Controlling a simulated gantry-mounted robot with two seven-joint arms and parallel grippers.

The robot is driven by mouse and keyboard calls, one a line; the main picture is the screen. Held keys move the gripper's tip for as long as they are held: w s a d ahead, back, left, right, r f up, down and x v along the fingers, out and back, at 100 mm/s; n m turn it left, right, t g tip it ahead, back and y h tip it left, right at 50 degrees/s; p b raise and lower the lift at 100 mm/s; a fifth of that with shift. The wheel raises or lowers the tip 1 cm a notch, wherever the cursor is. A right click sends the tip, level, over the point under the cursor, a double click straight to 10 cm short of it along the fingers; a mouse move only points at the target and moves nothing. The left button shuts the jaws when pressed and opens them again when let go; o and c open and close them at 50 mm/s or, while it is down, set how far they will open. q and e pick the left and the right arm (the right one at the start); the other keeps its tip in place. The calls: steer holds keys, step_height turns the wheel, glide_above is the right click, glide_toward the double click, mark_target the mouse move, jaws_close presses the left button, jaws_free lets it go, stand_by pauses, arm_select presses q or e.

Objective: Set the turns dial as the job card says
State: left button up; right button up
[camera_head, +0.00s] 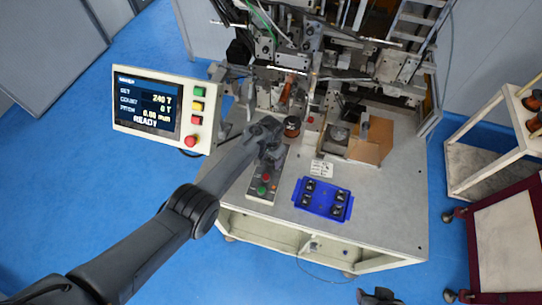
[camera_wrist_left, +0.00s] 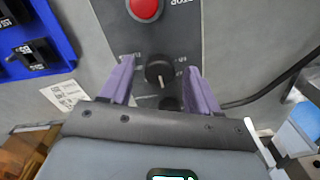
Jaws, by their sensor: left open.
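My left gripper (camera_head: 275,152) hangs over the upper end of the grey control box (camera_head: 262,190) in the head view. In the left wrist view its purple fingers (camera_wrist_left: 160,66) are open on either side of a black dial (camera_wrist_left: 158,71). A gap shows on both sides. The dial's white pointer line points roughly down in the picture; its surrounding marks are too small to read. A second black knob (camera_wrist_left: 168,103) is partly hidden behind the gripper body. The white job card (camera_head: 322,168) lies on the bench, its writing illegible; it also shows in the wrist view (camera_wrist_left: 64,92).
A display (camera_head: 148,104) reads set 240 T, count 0 T and READY. A red stop button (camera_wrist_left: 145,8) sits beyond the dial. A blue tray (camera_head: 299,199) holds several black parts. A dark piece (camera_head: 378,297) at the bottom edge may be my right gripper.

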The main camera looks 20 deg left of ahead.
mark_target(270, 161)
arm_select(q)
steer(key=shift+r, duration=0.6)
step_height(270, 161, up, 10)
steer(key=p, duration=0.1)
steer(key=shift+f, duration=0.25)
steer(key=s+a+f+n+t+p, duration=0.1)
steer(key=s+a+f, duration=0.1)
steer(key=s, duration=0.6)
steer(key=s+a+f+t+p, duration=0.1)
steer(key=s+a+f, duration=0.1)
steer(key=s, duration=0.6)
steer(key=s+r, duration=0.5)
steer(key=s, duration=0.4)
steer(key=s+r+t, duration=0.1)
steer(key=s+r, duration=0.3)
steer(key=s, duration=0.6)
steer(key=shift+d+r+n+t, duration=0.3)
steer(key=shift+r, duration=0.1)
